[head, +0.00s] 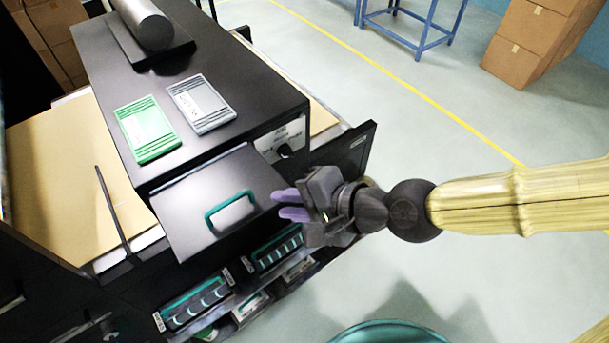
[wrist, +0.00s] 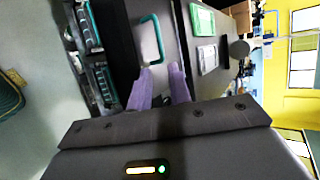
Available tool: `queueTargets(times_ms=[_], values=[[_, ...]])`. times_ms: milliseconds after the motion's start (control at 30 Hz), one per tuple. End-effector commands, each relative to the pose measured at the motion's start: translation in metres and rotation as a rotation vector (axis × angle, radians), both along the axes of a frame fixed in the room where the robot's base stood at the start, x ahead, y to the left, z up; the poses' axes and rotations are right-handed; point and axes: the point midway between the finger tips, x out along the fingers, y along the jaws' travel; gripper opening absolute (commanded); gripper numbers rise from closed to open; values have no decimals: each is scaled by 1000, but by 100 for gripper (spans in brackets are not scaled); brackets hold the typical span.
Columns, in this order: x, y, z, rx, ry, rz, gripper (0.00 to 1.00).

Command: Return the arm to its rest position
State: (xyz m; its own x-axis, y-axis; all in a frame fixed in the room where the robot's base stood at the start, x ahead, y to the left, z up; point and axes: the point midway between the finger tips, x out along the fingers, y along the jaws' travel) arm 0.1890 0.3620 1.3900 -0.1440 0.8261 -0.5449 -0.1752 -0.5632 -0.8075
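My gripper (head: 277,204) has two purple fingers and sits just right of the black cabinet in the head view. The fingers point left, toward a dark panel (head: 180,222) with a teal handle (head: 222,203). They are apart from the handle, and nothing is held between them. In the wrist view, my gripper (wrist: 160,68) shows the two fingers with a gap between them. The teal handle (wrist: 159,42) is just beyond the fingertips there. My arm comes in from the right.
A green case (head: 146,128) and a grey case (head: 201,103) lie on the cabinet top, near a dark cylinder (head: 146,22). An open drawer front (head: 350,152) juts out behind my gripper. A teal-rimmed bin (head: 390,332) stands at the bottom. Open floor lies right.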

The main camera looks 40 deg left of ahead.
Motion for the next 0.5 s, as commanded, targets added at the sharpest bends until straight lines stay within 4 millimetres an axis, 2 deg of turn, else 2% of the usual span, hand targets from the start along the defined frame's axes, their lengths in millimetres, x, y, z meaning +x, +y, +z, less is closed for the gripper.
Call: queueTargets(times_ms=[267, 367, 500], values=[[1, 0, -3, -6, -4, -1, 20], [8, -4, -19, -40, -25, -3, 20], [28, -18, -62, -141, -85, -5, 20]])
